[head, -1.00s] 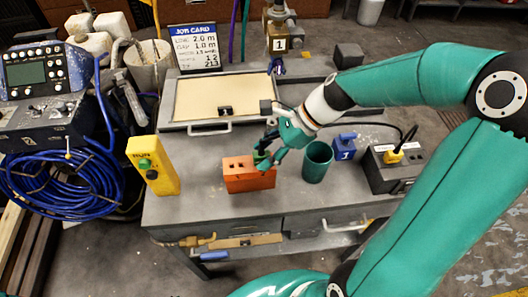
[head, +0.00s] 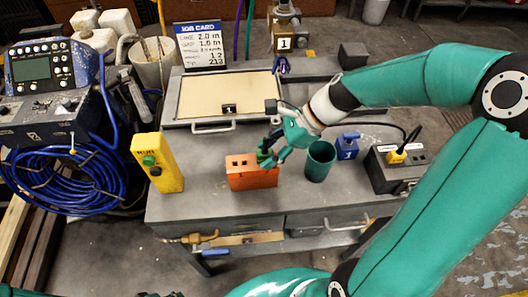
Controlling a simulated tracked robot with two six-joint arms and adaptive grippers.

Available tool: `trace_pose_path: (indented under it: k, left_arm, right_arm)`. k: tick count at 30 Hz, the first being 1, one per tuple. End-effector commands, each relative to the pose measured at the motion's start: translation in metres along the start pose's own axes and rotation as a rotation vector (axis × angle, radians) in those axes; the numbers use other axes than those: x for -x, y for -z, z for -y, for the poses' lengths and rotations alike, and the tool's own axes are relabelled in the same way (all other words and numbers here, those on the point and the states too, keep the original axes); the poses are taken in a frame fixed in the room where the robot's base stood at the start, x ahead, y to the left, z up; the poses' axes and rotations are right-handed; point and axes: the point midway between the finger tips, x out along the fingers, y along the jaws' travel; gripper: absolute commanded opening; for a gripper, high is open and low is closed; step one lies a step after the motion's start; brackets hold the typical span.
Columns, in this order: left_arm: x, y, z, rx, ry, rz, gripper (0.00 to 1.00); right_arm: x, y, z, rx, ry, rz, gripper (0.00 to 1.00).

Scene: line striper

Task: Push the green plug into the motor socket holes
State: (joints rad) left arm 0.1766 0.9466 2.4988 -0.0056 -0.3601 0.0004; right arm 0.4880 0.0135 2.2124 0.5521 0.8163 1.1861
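My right gripper (head: 268,157) reaches in from the right and is over the block's right end. A small green plug (head: 262,156) shows at its fingertips, and the fingers look closed on it. The plug is at the block's top right; its prongs are hidden, and I cannot tell whether they touch the block or enter holes. My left gripper cannot be made out.
A green cup (head: 319,162) stands just right of my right gripper. Beyond it are a blue bottle (head: 347,148) and a dark outlet box (head: 390,175) with a yellow plug (head: 397,156). A yellow control box (head: 158,165) stands left. A lidded panel (head: 223,97) lies behind.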

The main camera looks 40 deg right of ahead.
Motion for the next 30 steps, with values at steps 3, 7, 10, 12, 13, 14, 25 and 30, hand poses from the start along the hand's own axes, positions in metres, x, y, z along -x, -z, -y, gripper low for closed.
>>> trace_pose_path:
  k: [3, 7, 10, 12, 13, 14, 25, 30]
  left_arm:
    - [0.000, 0.000, 0.000, 0.000, 0.000, 0.000, 0.40]
    - [0.000, 0.000, 0.000, 0.000, 0.000, 0.000, 0.40]
    - [0.000, 0.000, 0.000, 0.000, 0.000, 0.000, 0.40]
    - [0.000, 0.000, 0.000, 0.000, 0.000, 0.000, 0.40]
    - [0.001, 0.000, 0.000, 0.000, 0.000, 0.000, 0.40]
    - [0.001, 0.000, 0.000, 0.000, 0.000, 0.000, 0.40]
    - [0.008, 0.000, -0.003, 0.000, 0.000, 0.000, 0.40]
    - [0.011, 0.000, -0.004, 0.000, 0.000, 0.000, 0.40]
  right_arm:
    - [0.000, 0.000, 0.000, 0.000, 0.000, 0.000, 0.21]
    - [0.000, 0.000, 0.000, 0.000, 0.000, 0.000, 0.00]
    - [0.000, 0.000, 0.000, 0.000, 0.000, 0.000, 0.00]
    - [0.000, -0.001, 0.000, 0.000, 0.000, 0.000, 0.00]
    - [0.000, -0.001, 0.000, 0.000, 0.000, 0.000, 0.00]
    - [0.001, -0.001, 0.000, 0.000, 0.000, 0.000, 0.00]
    - [0.006, -0.005, 0.000, 0.000, 0.000, 0.000, 0.00]
    - [0.008, -0.007, 0.000, 0.000, 0.000, 0.000, 0.00]
